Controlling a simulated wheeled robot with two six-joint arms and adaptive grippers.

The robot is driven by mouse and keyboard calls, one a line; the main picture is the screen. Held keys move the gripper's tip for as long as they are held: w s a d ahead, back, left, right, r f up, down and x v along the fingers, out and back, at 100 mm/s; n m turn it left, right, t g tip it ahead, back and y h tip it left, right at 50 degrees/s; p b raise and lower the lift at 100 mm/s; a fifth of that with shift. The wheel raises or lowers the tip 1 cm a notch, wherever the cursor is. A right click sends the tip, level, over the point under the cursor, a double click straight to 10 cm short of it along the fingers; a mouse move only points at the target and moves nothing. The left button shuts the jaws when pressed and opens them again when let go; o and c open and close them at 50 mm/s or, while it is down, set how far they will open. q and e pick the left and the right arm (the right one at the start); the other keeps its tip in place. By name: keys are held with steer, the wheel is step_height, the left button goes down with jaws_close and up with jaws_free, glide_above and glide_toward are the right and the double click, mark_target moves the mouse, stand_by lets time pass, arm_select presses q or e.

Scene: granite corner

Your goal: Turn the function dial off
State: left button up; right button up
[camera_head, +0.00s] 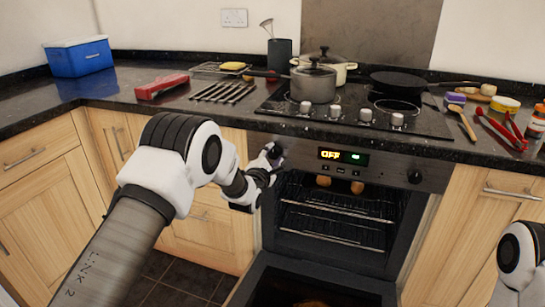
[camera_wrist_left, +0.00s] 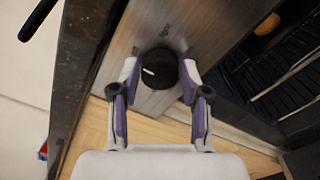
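The black round dial (camera_wrist_left: 160,70) sits on the oven's metal panel, between the two fingertips of my left gripper (camera_wrist_left: 160,76). Its white mark points left in the wrist view. The fingers stand open on either side of the dial; the right finger looks very close to it, and I cannot tell whether it touches. In the head view my left gripper (camera_head: 272,160) is at the left end of the panel and largely hides this dial. The oven display (camera_head: 343,156) reads OFF in orange, with a green mark beside it. My right gripper is out of view.
The oven door (camera_head: 300,285) hangs open below the panel, with racks (camera_head: 335,220) inside. A second dial (camera_head: 415,177) is at the panel's right end. Pots (camera_head: 313,83) and a pan (camera_head: 395,82) stand on the hob above. Part of my right arm shows at lower right.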

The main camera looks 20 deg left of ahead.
arm_select(q)
steer(key=shift+o, duration=0.7)
steer(key=s, duration=1.2)
steer(key=shift+a, duration=0.2)
